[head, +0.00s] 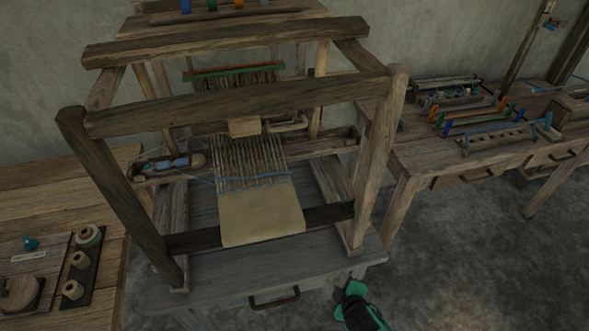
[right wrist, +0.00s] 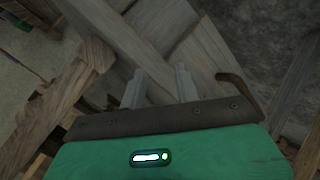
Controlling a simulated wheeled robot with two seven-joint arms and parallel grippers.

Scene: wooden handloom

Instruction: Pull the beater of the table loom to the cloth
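The table loom (head: 240,100) stands in the middle of the head view. Its beater (head: 325,147) appears to be the crosswise wooden bar behind the front frame, with a block (head: 244,126) and a handle-like piece (head: 290,124) near its middle. Warp threads (head: 250,160) run from it to the plain tan cloth (head: 262,218), with a clear stretch of threads between. My right gripper (head: 353,288) is low, in front of the loom's right corner, apart from the beater. In the right wrist view its two fingers (right wrist: 160,88) are spread with nothing visible between them. My left gripper is out of view.
A shuttle with blue thread (head: 178,162) lies at the bar's left. The loom's upright posts (head: 388,140) and front top rail (head: 230,104) frame the opening. A drawer handle (head: 274,298) sticks out below. Side tables hold spools (head: 80,259) and coloured tools (head: 475,120).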

